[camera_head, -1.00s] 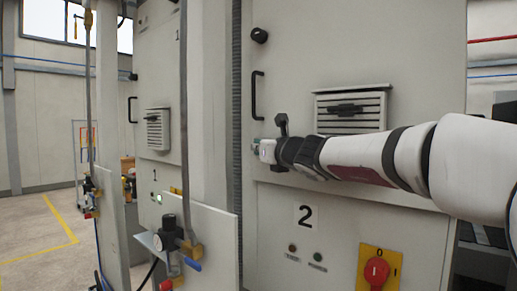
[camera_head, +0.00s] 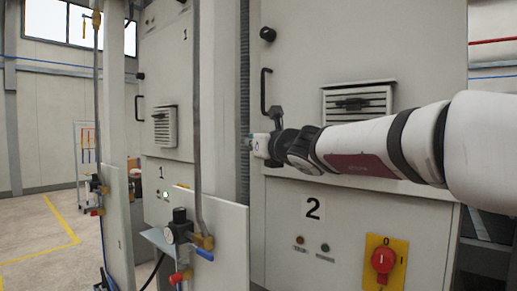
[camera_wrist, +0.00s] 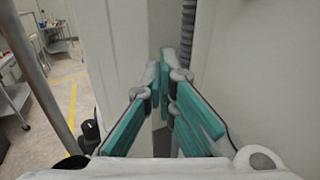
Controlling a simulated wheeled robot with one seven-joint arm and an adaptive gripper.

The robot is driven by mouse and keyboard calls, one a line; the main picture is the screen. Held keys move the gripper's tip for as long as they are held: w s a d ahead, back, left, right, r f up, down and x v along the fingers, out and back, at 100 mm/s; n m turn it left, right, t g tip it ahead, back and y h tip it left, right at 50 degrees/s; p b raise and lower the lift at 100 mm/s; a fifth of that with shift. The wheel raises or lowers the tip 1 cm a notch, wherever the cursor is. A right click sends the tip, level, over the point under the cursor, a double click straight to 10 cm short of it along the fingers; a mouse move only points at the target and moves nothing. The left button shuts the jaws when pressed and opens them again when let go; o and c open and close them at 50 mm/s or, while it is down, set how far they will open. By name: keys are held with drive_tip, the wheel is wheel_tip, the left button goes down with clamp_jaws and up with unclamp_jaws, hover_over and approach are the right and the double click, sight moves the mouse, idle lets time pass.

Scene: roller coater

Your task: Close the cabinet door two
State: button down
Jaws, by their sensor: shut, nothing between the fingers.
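Cabinet door two (camera_head: 420,50) is the pale grey upper panel above the label "2" (camera_head: 312,208), with a black handle (camera_head: 265,92) near its left edge and a louvred vent. It looks closed or nearly closed; I cannot tell whether a small gap is left. My gripper (camera_head: 247,146) is below the handle at the door's left edge, pointing left, its tips partly hidden behind my wrist. In the wrist view my gripper's teal fingers (camera_wrist: 168,62) are together and empty, beside a pale panel. Contact with the door cannot be told.
A corrugated grey conduit (camera_head: 244,60) runs vertically just left of the door. Cabinet one (camera_head: 165,75), a metal pipe (camera_head: 194,120) and a valve panel (camera_head: 225,225) stand further left. A red rotary switch (camera_head: 383,260) is below the door. Open floor (camera_head: 35,240) lies far left.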

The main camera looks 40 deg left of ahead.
drive_tip(key=s+b, duration=0.5)
drive_tip(key=s, duration=0.2)
drive_tip(key=w+d+f+n+h+p, duration=0.15)
drive_tip(key=d+n, duration=0.55)
drive_tip(key=d, duration=0.7)
drive_tip(key=d+f+n+h, duration=0.25)
drive_tip(key=d+n, duration=0.55)
drive_tip(key=d, duration=0.6)
drive_tip(key=s+d+f+n+h+p, duration=0.1)
drive_tip(key=s+d+f+h, duration=0.3)
drive_tip(key=d, duration=0.9)
drive_tip(key=s+d+f+n+g+h+p, duration=0.1)
drive_tip(key=s+d+f+n+h, duration=0.2)
drive_tip(key=s+d+f, duration=0.5)
drive_tip(key=s+d+f+n+g+h+p, duration=0.1)
drive_tip(key=s+d+f+n+h, duration=0.2)
drive_tip(key=d+f, duration=0.8)
drive_tip(key=s+d+h, duration=0.2)
drive_tip(key=s+d, duration=0.1)
drive_tip(key=d, duration=0.4)
drive_tip(key=shift+s+f+h, duration=0.2)
drive_tip(key=shift+s+h, duration=0.2)
